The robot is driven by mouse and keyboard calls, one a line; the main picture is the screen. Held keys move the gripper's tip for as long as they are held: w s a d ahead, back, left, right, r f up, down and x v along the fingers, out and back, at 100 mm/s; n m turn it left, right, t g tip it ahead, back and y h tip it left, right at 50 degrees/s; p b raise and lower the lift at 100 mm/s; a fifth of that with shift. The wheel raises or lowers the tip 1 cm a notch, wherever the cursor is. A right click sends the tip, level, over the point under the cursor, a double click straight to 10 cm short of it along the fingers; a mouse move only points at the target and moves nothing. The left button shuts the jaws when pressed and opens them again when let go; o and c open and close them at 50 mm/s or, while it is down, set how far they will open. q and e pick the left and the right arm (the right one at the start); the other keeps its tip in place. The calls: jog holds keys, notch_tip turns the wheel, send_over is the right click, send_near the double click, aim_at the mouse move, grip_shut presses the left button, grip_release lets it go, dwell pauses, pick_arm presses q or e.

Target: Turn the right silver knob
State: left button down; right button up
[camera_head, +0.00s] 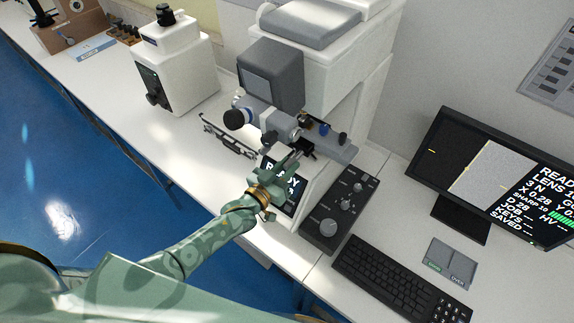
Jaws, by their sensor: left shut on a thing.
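My left gripper (294,156) reaches up from the lower left to the front of the tester's stage. It is shut on the right silver knob, which its fingers and the dark parts beside it mostly hide. The grey hardness tester (270,75) stands over the stage. A dark screen (270,178) reading "READY" is partly covered by my gripper. My right gripper is out of the picture.
A black control box (338,222) with several knobs stands right of my gripper. A keyboard (395,283), a grey pad (451,262) and a monitor (492,175) are further right. A second white tester (178,70) stands left. The white bench between is mostly clear.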

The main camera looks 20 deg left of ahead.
pick_arm(q)
jog(key=shift+f+n, duration=0.1)
jog(key=shift+n, duration=1.1)
jog(key=c, duration=1.2)
grip_release()
jog(key=shift+c, duration=0.2)
jog(key=shift+s, duration=0.1)
jog(key=v, duration=1.6)
jog(key=shift+s+a, duration=0.1)
